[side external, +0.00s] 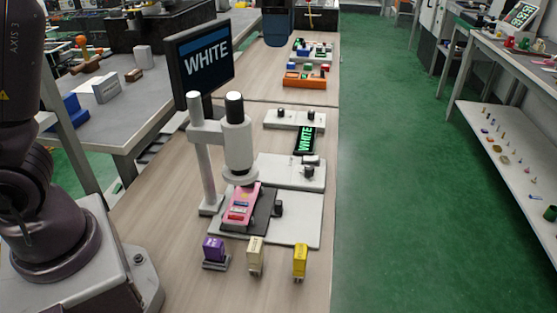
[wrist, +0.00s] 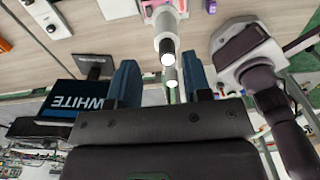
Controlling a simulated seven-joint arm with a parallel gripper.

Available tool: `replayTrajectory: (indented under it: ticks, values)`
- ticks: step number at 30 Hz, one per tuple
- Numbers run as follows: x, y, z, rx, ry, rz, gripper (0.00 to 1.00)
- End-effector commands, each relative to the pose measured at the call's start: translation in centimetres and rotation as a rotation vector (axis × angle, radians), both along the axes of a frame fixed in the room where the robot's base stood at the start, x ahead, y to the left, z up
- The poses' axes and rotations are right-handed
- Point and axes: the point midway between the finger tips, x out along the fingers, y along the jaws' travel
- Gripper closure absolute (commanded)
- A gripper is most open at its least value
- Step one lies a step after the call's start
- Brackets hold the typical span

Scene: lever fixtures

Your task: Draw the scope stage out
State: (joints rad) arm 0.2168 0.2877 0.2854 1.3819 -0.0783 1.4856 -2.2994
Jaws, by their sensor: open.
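The scope (side external: 238,145), a pale grey column with a dark-topped tube, stands upright on the bench. Under its tube lies the stage, a dark plate (side external: 262,217) with a pink tray (side external: 243,204) bearing small coloured pieces. A small dark knob (side external: 279,208) sits at the plate's right side. The stage is partly hidden by the tube. In the wrist view the scope's tube top (wrist: 167,52) shows beyond my gripper (wrist: 163,82), with a bit of pink (wrist: 180,5) at the top edge. My gripper's two blue fingers are apart with no object held.
A monitor (side external: 204,60) reading WHITE stands behind the scope. Purple (side external: 213,249), cream (side external: 255,252) and yellow (side external: 300,260) blocks stand in front. Pale panels with knobs (side external: 308,172) and a green-lettered WHITE sign (side external: 305,139) lie beyond.

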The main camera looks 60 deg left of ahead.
Motion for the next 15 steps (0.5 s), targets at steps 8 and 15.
replayTrajectory:
  ticks: [8, 15]
  values:
    - [-0.2, 0.0, -8.0, -0.002, 0.008, -0.005, 0.55]
    - [-0.3, 0.0, -16.8, -0.001, 0.009, -0.006, 0.55]
